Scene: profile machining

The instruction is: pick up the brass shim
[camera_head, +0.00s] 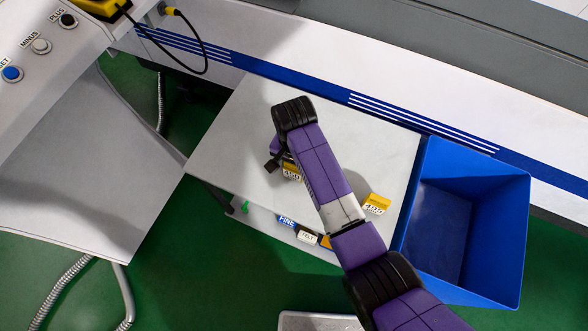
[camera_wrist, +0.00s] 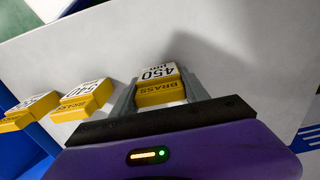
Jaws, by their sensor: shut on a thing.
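A brass shim is a small yellow block with a white top marked 450 and the word BRASS on its side (camera_wrist: 160,92). It sits between the two grey fingers of my gripper (camera_wrist: 156,82), which is shut on it. In the head view my gripper (camera_head: 277,161) is over the white table, and part of the yellow block (camera_head: 291,171) shows beside it, the rest hidden by my arm. I cannot tell whether the block is touching the table or just above it.
Other yellow brass blocks (camera_wrist: 84,99) lie left in the wrist view; yellow also shows right of my arm (camera_head: 376,203). A blue bin (camera_head: 516,235) adjoins the white table (camera_head: 235,150).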

